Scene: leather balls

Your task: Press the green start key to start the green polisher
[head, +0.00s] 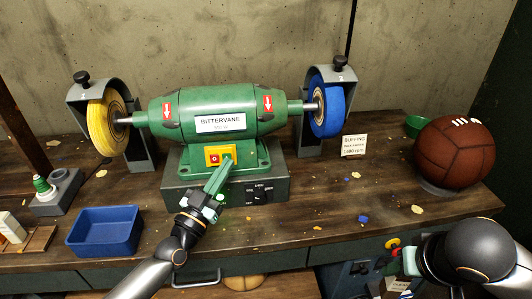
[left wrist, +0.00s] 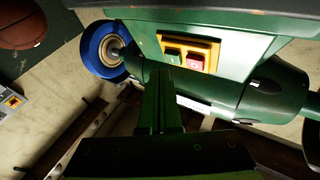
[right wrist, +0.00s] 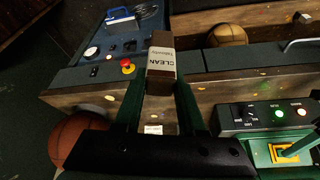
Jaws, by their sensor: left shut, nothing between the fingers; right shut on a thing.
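The green polisher (head: 190,118), labelled Bittervane, stands on the bench with a yellow wheel (head: 103,124) at left and a blue wheel (head: 328,106) at right. Its yellow switch plate (head: 212,150) carries a red key (head: 214,159); the fingers hide the green key there. In the left wrist view the green start key (left wrist: 172,56) shows beside the red key (left wrist: 194,61). My left gripper (head: 225,165) is shut and empty, its tips at the plate; contact cannot be told. My right gripper (right wrist: 160,100) is shut on a block marked CLEAN (right wrist: 161,62), beyond the bench's front edge.
A blue tray (head: 105,248) and a grey holder (head: 57,200) stand at the left. A brown ball (head: 454,152) sits at the right near a small sign (head: 354,145). A red emergency button (right wrist: 127,66) is near my right gripper. Scraps lie on the bench.

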